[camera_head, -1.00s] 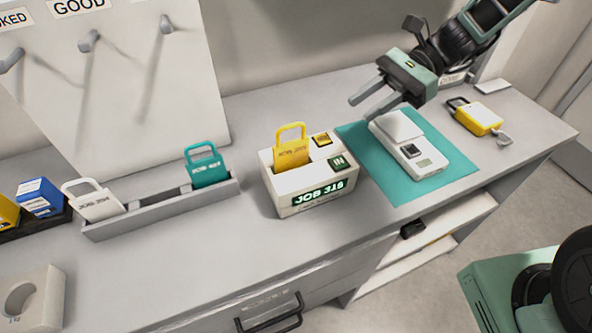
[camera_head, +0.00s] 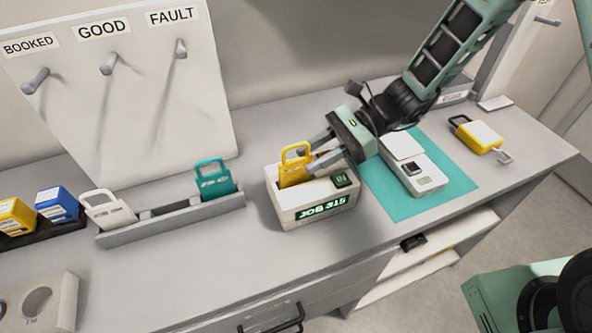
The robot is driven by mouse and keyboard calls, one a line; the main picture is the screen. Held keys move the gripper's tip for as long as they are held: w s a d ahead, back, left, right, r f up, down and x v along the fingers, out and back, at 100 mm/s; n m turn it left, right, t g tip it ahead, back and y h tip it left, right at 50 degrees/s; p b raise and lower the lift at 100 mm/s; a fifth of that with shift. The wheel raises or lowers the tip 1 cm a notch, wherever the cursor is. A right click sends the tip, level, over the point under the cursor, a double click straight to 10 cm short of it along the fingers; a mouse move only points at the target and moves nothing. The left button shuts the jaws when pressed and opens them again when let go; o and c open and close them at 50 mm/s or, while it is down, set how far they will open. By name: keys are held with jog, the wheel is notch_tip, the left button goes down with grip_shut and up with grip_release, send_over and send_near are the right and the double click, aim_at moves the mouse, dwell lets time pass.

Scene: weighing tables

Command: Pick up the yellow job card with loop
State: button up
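The yellow job card with loop (camera_head: 295,173) stands upright in the slot of a white box (camera_head: 312,216) whose green display reads JOB 315. Its loop points up. My gripper (camera_head: 312,154) is at the card from the right, with its two fingers apart and pointing left. One finger is behind the card's loop and the other is in front, near its right edge. I cannot tell whether either finger touches the card.
A grey rack (camera_head: 170,218) left of the box holds a white card (camera_head: 108,211) and a teal card (camera_head: 214,183). A small scale (camera_head: 412,168) sits on a teal mat (camera_head: 447,198) to the right. A yellow tag (camera_head: 480,137) lies farther right. A board with hooks (camera_head: 120,110) stands behind.

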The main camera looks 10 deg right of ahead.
aim_at(306, 158)
jog(key=p+x, duration=0.1)
jog(key=x, duration=0.3)
jog(key=shift+a+r, duration=0.1)
jog(key=shift+a, duration=0.15)
jog(key=shift+c, duration=0.3)
grip_shut()
jog(key=shift+r+b, duration=0.7)
jog(key=shift+r, duration=4.35)
